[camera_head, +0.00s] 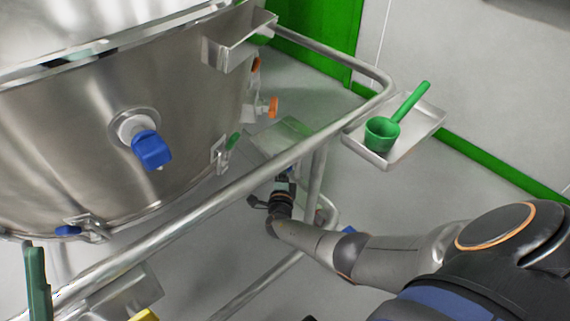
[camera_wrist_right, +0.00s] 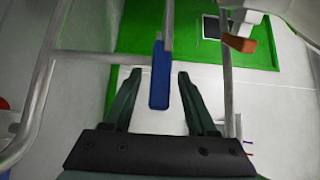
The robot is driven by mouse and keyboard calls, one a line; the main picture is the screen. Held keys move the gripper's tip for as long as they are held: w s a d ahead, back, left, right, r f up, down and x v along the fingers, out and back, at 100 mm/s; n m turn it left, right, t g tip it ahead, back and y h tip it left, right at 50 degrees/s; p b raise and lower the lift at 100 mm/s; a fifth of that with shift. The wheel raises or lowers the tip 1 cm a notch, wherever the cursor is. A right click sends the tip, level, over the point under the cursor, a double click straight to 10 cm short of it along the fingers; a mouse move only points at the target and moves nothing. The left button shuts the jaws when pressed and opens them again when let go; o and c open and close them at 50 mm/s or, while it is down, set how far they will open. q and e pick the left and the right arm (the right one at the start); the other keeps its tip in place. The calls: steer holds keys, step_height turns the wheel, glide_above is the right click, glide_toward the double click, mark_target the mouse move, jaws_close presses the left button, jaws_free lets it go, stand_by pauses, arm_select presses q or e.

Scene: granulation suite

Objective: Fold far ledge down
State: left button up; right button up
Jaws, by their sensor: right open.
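In the head view a flat grey metal panel (camera_head: 283,138), which looks like the far ledge, sits between the vessel and the cart rail, partly hidden by the rail. I cannot tell its exact tilt. My right gripper (camera_head: 270,196) is below the panel, beyond the rail. In the right wrist view the blue handle (camera_wrist_right: 159,75) hangs between the two open dark green fingers of my right gripper (camera_wrist_right: 156,78), with a gap on each side.
The steel vessel (camera_head: 75,130) with a blue knob (camera_head: 151,150) fills the left. The tubular rail (camera_head: 215,205) crosses above my right gripper. A tray (camera_head: 408,138) holding a green scoop (camera_head: 383,133) is at the right. Another metal ledge (camera_head: 120,293) is at lower left.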

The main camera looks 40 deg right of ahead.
jaws_close()
stand_by(0.3)
stand_by(1.1)
